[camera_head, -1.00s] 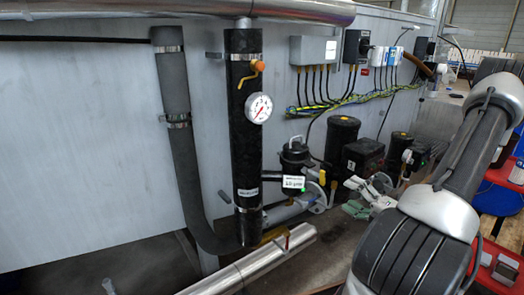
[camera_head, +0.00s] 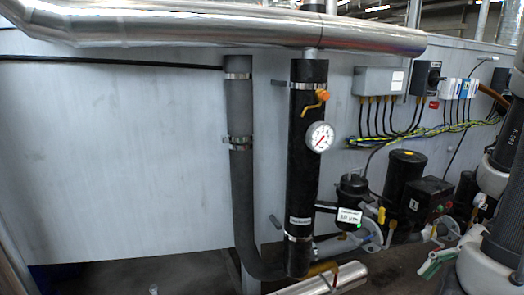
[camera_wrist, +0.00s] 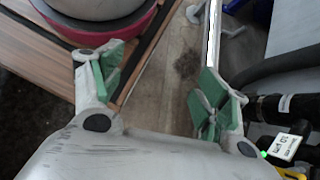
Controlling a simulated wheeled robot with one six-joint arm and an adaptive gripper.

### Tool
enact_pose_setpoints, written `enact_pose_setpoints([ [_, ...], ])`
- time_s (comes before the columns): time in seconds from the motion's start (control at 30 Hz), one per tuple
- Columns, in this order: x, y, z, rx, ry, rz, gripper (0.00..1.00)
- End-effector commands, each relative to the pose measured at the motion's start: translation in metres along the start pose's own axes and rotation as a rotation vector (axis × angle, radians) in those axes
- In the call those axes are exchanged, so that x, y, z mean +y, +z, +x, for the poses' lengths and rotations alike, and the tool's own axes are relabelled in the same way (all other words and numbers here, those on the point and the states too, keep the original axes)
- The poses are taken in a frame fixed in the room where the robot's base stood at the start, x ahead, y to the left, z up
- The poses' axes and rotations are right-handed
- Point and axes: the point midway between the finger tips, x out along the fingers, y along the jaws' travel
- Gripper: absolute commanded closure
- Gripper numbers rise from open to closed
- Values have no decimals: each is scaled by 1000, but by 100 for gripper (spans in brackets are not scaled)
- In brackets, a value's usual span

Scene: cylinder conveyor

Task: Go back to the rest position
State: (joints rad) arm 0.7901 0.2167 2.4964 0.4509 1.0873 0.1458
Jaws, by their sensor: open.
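My gripper (camera_wrist: 158,88) is open in the wrist view, with its two green-padded fingers wide apart and nothing between them. Below and between the fingers is a worn, stained floor or board. In the head view my gripper (camera_head: 438,258) shows only in part at the lower right, beside the black machinery; my arm covers the right edge there.
A black pipe with a gauge (camera_head: 320,137) and a grey hose (camera_head: 240,170) stand before a pale wall panel (camera_head: 120,150). A black canister (camera_head: 355,190) is close to the gripper's left. A red-rimmed round object (camera_wrist: 100,30) lies at the wrist view's upper left.

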Motion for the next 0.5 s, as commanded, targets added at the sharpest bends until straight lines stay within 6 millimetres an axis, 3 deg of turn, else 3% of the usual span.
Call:
enact_pose_setpoints([
  [0.1,-3,3,-33,207,147,-317,25],
  [0.27,-22,16,-78,460,304,-679,25],
  [0.4,-46,46,-111,661,373,-933,25],
  [0.5,-59,74,-123,766,370,-1082,25],
])
